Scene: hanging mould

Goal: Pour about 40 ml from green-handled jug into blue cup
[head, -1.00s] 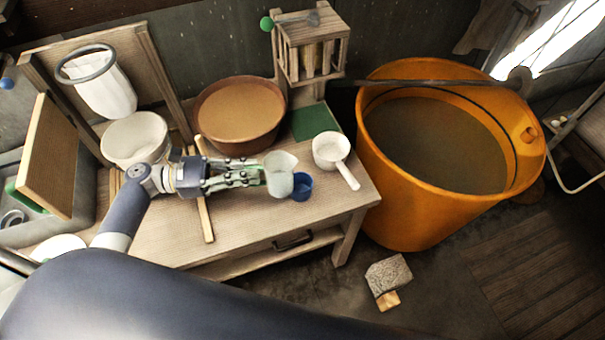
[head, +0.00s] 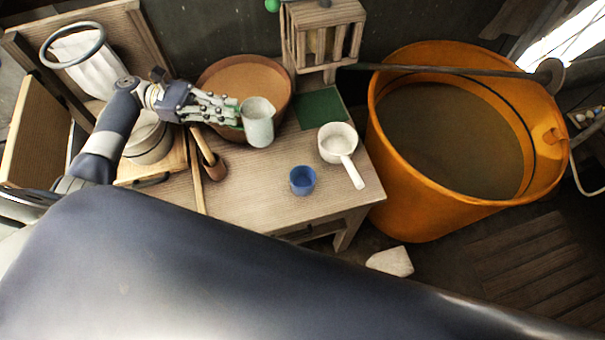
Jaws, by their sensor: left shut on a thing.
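The jug (head: 258,124) is pale, translucent and looks upright, its handle side hidden in my left gripper. My left gripper (head: 238,113) is shut on the jug and holds it in front of the brown basin's right edge, up and left of the blue cup in the picture. The blue cup (head: 302,180) stands upright on the wooden table (head: 255,195), apart from the jug. The liquid level in the jug and the cup's contents cannot be made out. My right gripper is not in view.
A white dipper (head: 337,143) stands right of the cup. The brown basin (head: 284,104) is behind the jug. A large orange tub (head: 425,215) stands right of the table. A stick and a brown wooden tool (head: 212,166) lie left of the cup.

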